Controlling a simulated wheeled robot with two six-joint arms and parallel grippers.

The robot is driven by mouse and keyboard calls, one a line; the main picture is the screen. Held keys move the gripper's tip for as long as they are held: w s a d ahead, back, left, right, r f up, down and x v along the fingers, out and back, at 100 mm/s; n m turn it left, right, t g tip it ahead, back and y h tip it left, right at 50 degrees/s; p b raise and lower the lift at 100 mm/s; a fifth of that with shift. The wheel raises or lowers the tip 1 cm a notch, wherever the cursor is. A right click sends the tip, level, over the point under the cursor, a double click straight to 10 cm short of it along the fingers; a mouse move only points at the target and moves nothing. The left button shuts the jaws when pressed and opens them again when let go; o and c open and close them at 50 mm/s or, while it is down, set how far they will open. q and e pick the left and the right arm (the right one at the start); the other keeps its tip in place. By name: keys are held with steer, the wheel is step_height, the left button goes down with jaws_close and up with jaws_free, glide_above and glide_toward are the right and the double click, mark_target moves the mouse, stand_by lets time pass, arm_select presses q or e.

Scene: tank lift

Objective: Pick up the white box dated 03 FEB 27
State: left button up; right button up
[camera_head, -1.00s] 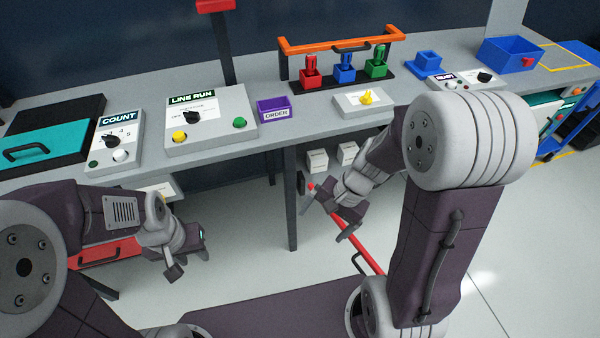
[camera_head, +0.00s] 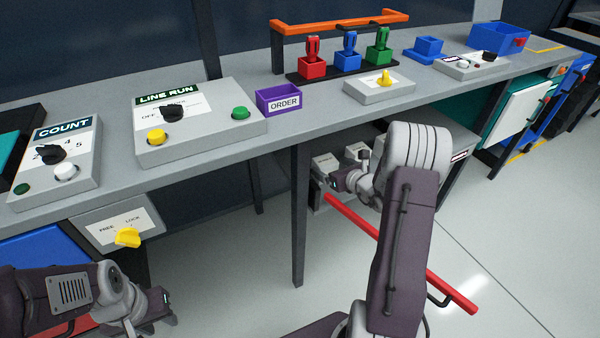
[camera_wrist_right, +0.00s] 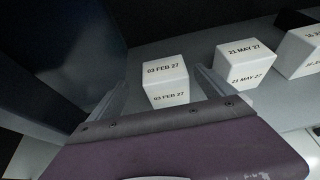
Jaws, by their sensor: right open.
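The white box dated 03 FEB 27 (camera_wrist_right: 166,82) stands upright on a grey shelf in the right wrist view. The date shows on its top and front faces. My right gripper (camera_head: 330,186) is open and reaches under the bench. In the wrist view its fingers lie to the left and right of this box, with nothing held; whether they overlap its sides in depth is unclear. In the head view small white boxes (camera_head: 326,161) show under the bench beside the gripper, labels unreadable. My left gripper (camera_head: 158,312) is low at the left, its jaw gap unclear.
A white box dated 21 MAY 27 (camera_wrist_right: 245,65) stands just right, close to the right finger. Another white box (camera_wrist_right: 302,52) is farther right, partly cut off. A dark panel (camera_wrist_right: 60,60) is at left. A red bar (camera_head: 400,255) slants below my right arm. The bench leg (camera_head: 299,220) stands left of the gripper.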

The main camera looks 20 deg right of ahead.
mark_target(329, 163)
steer(key=shift+d+f, duration=0.2)
steer(key=shift+d, duration=0.45)
steer(key=x, duration=0.2)
steer(key=b+x, duration=0.1)
steer(key=shift+w+a+r, duration=0.1)
steer(key=shift+a, duration=0.15)
steer(key=shift+w, duration=0.15)
steer(key=b+x, duration=0.1)
steer(key=x, duration=0.3)
steer(key=shift+w+a, duration=0.1)
steer(key=shift+w, duration=0.35)
arm_select(q)
steer(key=shift+s+d+f, duration=0.2)
steer(key=shift+d+f, duration=0.05)
steer(key=shift+f, duration=0.25)
steer(key=shift+s+d+f, duration=0.2)
steer(key=shift+d+f, duration=0.05)
steer(key=shift+f, duration=0.2)
arm_select(e)
steer(key=shift+r, duration=0.1)
